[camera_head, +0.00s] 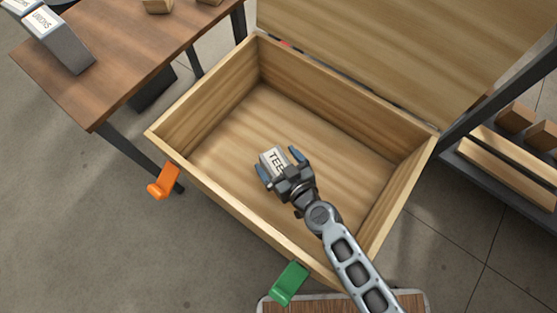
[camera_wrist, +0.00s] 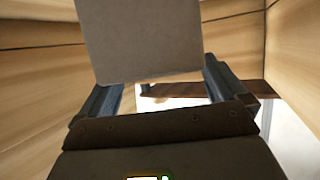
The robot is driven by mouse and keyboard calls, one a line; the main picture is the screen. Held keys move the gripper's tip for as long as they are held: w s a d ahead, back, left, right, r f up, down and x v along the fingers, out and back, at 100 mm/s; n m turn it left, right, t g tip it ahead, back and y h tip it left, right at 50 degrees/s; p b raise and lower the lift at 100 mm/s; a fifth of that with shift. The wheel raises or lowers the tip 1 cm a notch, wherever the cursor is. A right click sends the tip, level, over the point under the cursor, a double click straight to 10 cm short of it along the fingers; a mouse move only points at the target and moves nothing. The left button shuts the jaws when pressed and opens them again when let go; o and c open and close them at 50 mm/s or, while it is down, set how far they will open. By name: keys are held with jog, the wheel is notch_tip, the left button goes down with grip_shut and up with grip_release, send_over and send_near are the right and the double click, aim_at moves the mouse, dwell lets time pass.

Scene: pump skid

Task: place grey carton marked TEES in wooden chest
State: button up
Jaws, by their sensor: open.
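The grey carton marked TEES (camera_head: 272,158) is inside the open wooden chest (camera_head: 208,203), over the middle of its floor. My gripper (camera_head: 281,164) reaches into the chest with its fingers open, one on each side of the carton. In the wrist view the carton (camera_wrist: 140,40) is a plain grey face just beyond and between the spread fingers (camera_wrist: 165,85). I cannot tell whether it touches a finger or rests on the chest floor. Part of the carton is hidden by my gripper.
The chest lid (camera_head: 400,45) stands open at the back. An orange tab (camera_head: 164,181) and a green tab (camera_head: 288,284) are on the chest's front. A brown table (camera_head: 125,50) with grey cartons (camera_head: 58,40) is at left; a shelf with wooden blocks (camera_head: 515,117) is at right.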

jog(key=shift+r+p, duration=0.4)
jog(key=shift+r, duration=0.25)
jog(key=v, duration=1.2)
jog(key=shift+f, duration=0.2)
dwell(0.4)
